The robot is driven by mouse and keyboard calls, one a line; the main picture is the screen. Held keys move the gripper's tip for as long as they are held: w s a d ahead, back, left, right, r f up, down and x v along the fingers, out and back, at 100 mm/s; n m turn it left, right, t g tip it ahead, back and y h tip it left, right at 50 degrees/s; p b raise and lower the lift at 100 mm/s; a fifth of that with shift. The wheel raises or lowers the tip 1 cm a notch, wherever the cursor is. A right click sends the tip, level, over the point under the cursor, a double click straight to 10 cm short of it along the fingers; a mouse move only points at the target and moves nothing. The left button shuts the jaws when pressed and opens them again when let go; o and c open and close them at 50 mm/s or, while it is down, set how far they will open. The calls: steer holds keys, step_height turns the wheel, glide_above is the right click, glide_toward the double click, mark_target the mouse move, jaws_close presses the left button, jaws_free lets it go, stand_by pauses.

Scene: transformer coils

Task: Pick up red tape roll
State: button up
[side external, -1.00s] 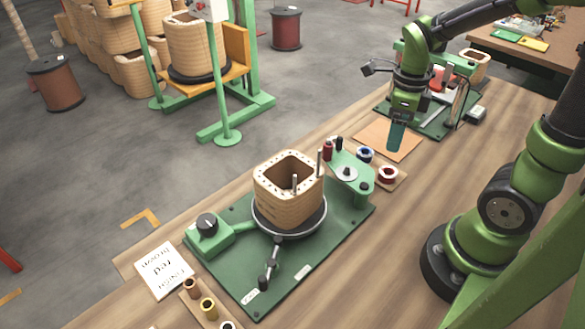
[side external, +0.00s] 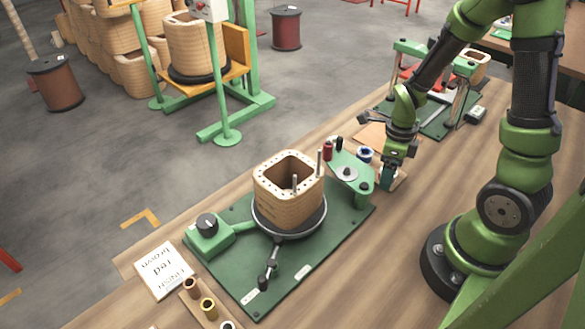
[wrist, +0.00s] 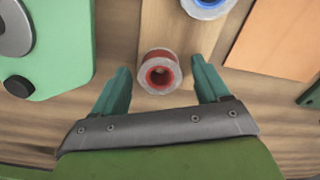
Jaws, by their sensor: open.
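The red tape roll (wrist: 160,72) lies flat on a small wooden board in the wrist view, its red core showing inside a pale ring. My gripper (wrist: 160,82) is open, with one teal finger on each side of the roll and a gap to both. In the side view my gripper (side external: 388,178) is low over the board, and it hides the red roll there. I cannot tell the exact height of the fingertips over the board.
A blue roll (side external: 365,154) is close by on the same board (wrist: 176,22). The green winding machine base (side external: 318,235) with a wooden coil (side external: 287,195) stands to the left. A tan sheet (wrist: 280,40) lies to the right in the wrist view.

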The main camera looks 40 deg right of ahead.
steer(key=shift+c, duration=0.4)
steer(key=c, duration=1)
step_height(320, 180, up, 10)
steer(key=shift+r, duration=0.1)
